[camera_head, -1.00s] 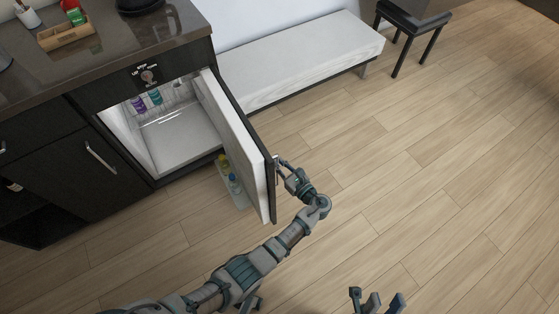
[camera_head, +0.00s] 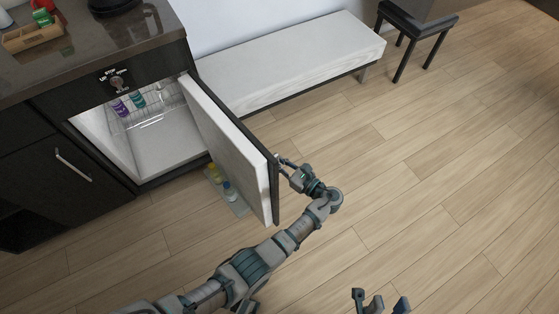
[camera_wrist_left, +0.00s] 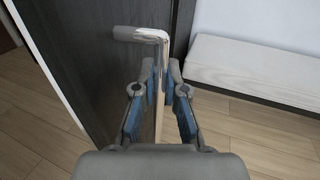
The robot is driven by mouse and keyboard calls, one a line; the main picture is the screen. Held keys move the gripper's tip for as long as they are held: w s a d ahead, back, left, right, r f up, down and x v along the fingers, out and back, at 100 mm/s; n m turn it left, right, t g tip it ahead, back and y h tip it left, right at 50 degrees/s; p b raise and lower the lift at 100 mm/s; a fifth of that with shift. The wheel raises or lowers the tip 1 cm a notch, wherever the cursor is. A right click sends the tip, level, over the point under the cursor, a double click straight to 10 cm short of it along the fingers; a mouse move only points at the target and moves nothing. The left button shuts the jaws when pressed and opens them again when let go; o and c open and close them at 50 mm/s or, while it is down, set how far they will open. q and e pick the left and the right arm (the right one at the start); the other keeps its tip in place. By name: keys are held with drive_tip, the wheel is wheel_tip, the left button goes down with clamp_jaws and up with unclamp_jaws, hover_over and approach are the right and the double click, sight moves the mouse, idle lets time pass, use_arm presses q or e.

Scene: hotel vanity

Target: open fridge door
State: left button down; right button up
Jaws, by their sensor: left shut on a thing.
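The fridge door (camera_head: 232,155) stands wide open, its white inner side and dark edge showing. The fridge interior (camera_head: 165,145) is exposed, with a wire rack holding small purple and teal items. In the left wrist view the door's dark front (camera_wrist_left: 115,75) carries a metal handle (camera_wrist_left: 140,35). My left gripper (camera_head: 283,163) is at the door's outer edge; in the left wrist view its fingers (camera_wrist_left: 160,75) are closed around the handle's vertical bar. My right gripper (camera_head: 380,300) is at the bottom edge, fingers apart and empty, away from the door.
Small bottles (camera_head: 229,190) sit on a low shelf by the door's inner side. Wooden floor (camera_head: 430,170) to the right is clear.

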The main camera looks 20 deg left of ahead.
use_arm(q)
drive_tip(key=shift+s+f, duration=0.1)
drive_tip(key=shift+f, duration=0.2)
drive_tip(key=c, duration=1.5)
unclamp_jaws()
drive_tip(key=shift+r, duration=0.1)
drive_tip(key=v, duration=0.7)
drive_tip(key=shift+d, duration=0.2)
